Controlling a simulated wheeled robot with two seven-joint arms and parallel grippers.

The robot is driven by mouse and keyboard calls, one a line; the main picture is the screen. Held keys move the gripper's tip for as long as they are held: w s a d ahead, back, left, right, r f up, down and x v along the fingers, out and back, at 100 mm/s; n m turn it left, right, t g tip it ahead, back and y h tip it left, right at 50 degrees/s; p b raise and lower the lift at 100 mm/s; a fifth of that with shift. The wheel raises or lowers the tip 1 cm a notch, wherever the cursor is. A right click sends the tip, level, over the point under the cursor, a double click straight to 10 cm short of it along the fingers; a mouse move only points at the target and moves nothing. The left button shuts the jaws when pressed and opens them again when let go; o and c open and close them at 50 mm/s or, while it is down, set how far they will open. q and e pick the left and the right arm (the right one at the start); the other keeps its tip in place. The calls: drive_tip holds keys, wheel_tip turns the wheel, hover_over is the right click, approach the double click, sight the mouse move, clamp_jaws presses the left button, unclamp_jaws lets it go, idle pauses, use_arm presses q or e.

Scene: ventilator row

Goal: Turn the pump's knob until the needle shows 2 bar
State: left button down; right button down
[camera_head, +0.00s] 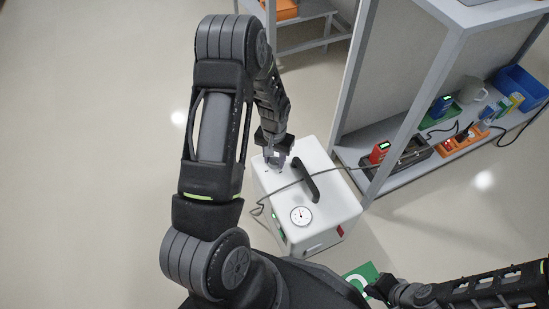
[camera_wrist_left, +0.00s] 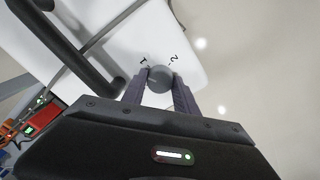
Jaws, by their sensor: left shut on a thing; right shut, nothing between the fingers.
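The pump (camera_head: 330,208) is a white box on the floor with a black handle (camera_head: 306,180) on top. Its round white gauge (camera_head: 301,216) faces up near the front; the thin dark needle is too small to read exactly. My left gripper (camera_head: 274,163) reaches down to the pump's far left top corner. In the left wrist view, its fingers are shut on the round grey knob (camera_wrist_left: 160,77), one on each side. Marks 1 and 2 show on the white top beside the knob. My right gripper (camera_head: 377,289) is shut and empty, low in the head view, away from the pump.
A grey shelf rack (camera_head: 378,131) stands right of the pump, holding an orange power strip (camera_head: 459,143), a blue bin (camera_head: 521,85) and small devices. A cable runs across the pump's top. A green mat (camera_head: 362,272) lies near my right gripper. Floor at left is clear.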

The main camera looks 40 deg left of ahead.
sight(274, 161)
use_arm(q)
drive_tip(key=c, duration=0.9)
unclamp_jaws()
drive_tip(key=shift+c, duration=0.2)
drive_tip(key=shift+r, duration=0.1)
wheel_tip(274, 161, up, 8)
drive_tip(key=shift+f+p, duration=0.15)
drive_tip(key=shift+p, duration=1.1)
